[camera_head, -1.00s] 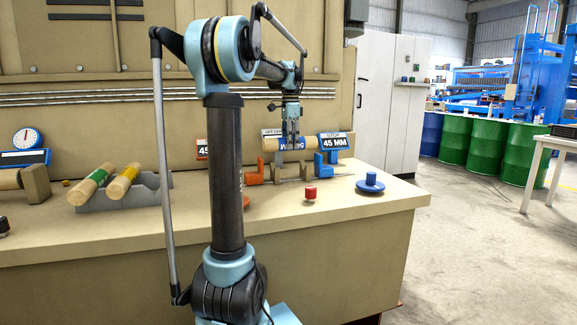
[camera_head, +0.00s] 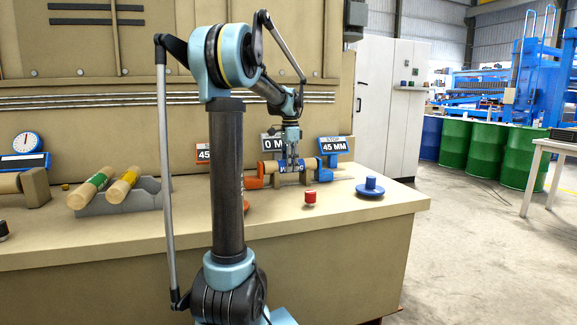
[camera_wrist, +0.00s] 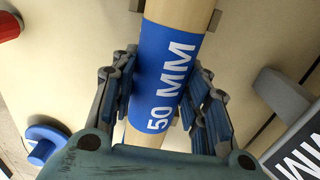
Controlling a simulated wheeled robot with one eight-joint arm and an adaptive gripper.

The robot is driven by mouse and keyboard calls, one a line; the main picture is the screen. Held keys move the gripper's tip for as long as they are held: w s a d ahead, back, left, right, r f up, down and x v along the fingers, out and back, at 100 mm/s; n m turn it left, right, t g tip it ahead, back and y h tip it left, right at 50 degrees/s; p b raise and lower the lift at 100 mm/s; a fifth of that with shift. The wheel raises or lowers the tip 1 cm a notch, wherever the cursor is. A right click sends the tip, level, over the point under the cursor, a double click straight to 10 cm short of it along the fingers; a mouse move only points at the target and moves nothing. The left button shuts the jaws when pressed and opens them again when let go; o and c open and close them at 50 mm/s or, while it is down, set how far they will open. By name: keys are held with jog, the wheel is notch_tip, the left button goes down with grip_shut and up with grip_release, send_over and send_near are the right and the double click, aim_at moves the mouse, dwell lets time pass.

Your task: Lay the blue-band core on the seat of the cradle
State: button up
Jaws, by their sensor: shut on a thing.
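The blue-band core (camera_head: 278,168) is a pale tan cylinder with a blue band around its middle. The wrist view shows the band (camera_wrist: 160,75) printed "50 MM". My gripper (camera_head: 291,164) points down, with a blue-padded finger on each side of the band, shut on it. The core lies level in the cradle (camera_head: 281,182), between an orange stop (camera_head: 256,176) at left and a blue stop (camera_head: 324,172) at right. Whether the core's underside touches the seat is hard to tell, as the stops and fingers partly hide it.
A red knob (camera_head: 310,197) and a blue knob on a disc (camera_head: 370,187) stand on the bench in front of the cradle. Left, a grey rack (camera_head: 146,196) holds green-band and yellow-band cores. Small signs, one reading 45 MM (camera_head: 334,146), stand behind the cradle. The bench front is clear.

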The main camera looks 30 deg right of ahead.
jog(key=shift+f, duration=0.15)
jog(key=o, duration=1.2)
notch_tip(320, 180, up, 12)
jog(key=shift+r, duration=0.25)
